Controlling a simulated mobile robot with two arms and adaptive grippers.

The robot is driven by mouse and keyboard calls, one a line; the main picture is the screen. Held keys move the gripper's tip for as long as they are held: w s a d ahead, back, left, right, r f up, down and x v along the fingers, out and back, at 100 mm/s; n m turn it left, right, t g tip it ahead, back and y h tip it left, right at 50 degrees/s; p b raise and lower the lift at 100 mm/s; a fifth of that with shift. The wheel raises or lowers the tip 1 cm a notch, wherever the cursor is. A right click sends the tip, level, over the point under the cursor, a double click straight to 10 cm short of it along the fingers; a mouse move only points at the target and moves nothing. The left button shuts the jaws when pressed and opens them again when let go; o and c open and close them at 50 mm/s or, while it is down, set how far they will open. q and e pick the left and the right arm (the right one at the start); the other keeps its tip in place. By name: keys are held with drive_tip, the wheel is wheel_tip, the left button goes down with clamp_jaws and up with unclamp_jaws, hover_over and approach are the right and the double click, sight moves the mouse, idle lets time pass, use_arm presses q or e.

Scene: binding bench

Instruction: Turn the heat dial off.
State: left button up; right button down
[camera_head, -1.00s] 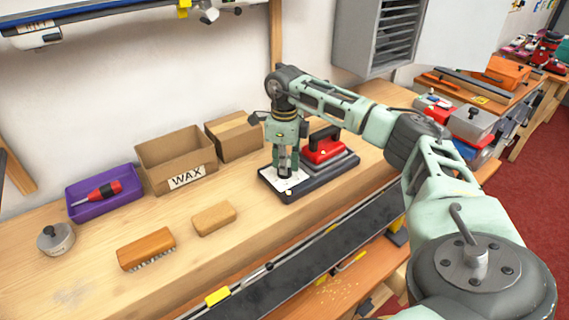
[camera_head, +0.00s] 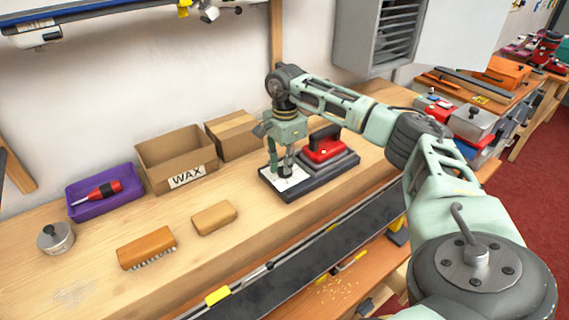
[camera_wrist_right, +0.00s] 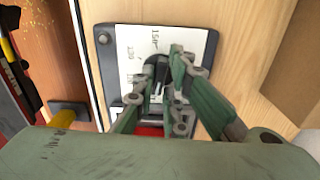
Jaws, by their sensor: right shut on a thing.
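The heat dial (camera_wrist_right: 157,88) is a small dark knob on a white printed plate (camera_wrist_right: 130,45), seen between my fingers in the right wrist view. The plate lies at the left end of a dark base (camera_head: 310,187) that also bears a red iron (camera_head: 322,150). My right gripper (camera_head: 283,172) points down over the plate and is shut on the dial; it also shows in the right wrist view (camera_wrist_right: 160,85). The fingers hide most of the dial, so its pointer setting cannot be read. My left gripper is not in view.
Left of the base are an orange block (camera_head: 214,217), a brush (camera_head: 147,248), a box marked WAX (camera_head: 190,178), a plain cardboard box (camera_head: 235,138) and a purple tray (camera_head: 80,213) with a screwdriver. A long dark rail (camera_head: 300,262) runs along the bench front.

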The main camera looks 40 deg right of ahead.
drive_tip(key=shift+s+f+n, duration=0.1)
drive_tip(key=shift+s+n, duration=0.05)
drive_tip(key=shift+n, duration=0.35)
drive_tip(key=c, duration=1.9)
unclamp_jaws()
drive_tip(key=shift+s, duration=0.1)
drive_tip(key=shift+r, duration=0.45)
wheel_tip(320, 180, up, 11)
drive_tip(key=shift+r, duration=0.15)
